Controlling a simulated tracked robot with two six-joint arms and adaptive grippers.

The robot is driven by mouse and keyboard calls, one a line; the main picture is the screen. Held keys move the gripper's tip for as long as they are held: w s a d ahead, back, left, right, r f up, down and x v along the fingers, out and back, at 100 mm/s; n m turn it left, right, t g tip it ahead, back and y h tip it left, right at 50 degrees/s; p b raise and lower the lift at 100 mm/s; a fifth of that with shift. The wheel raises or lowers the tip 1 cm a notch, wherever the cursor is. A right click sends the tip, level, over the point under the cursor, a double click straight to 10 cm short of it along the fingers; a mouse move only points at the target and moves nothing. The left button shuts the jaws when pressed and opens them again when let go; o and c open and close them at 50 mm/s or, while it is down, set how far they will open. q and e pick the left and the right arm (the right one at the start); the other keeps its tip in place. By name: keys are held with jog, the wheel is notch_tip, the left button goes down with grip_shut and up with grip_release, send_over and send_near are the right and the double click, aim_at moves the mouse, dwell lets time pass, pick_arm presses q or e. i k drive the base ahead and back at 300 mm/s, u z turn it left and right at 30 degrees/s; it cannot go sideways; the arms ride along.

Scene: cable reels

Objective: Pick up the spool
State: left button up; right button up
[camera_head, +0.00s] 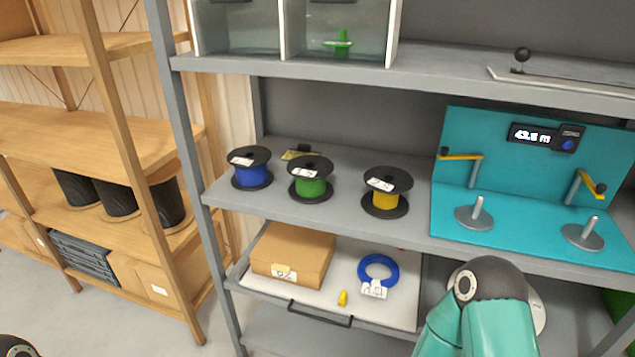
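Three spools with black flanges and white labels stand upright in a row on the middle shelf of the grey rack. The blue spool (251,176) is on the left, the green spool (310,187) in the middle, and the yellow spool (384,201) on the right. They stand apart from each other. My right arm shows as a teal and dark link at the bottom right, in front of the rack, but its gripper is out of sight. Only a small dark part shows at the bottom left corner, and I see no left gripper.
A teal winding station (520,155) with cranks and spindles stands right of the spools. Below, a pull-out tray (377,315) holds a cardboard box (295,247) and a blue cable coil (392,275). Clear bins (237,30) sit above. A wooden shelf (60,125) stands left.

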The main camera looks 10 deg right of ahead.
aim_at(311, 172)
jog(key=k, duration=1.1)
jog(key=u, duration=0.55)
jog(key=i, duration=1.85)
jog(key=z, duration=0.55)
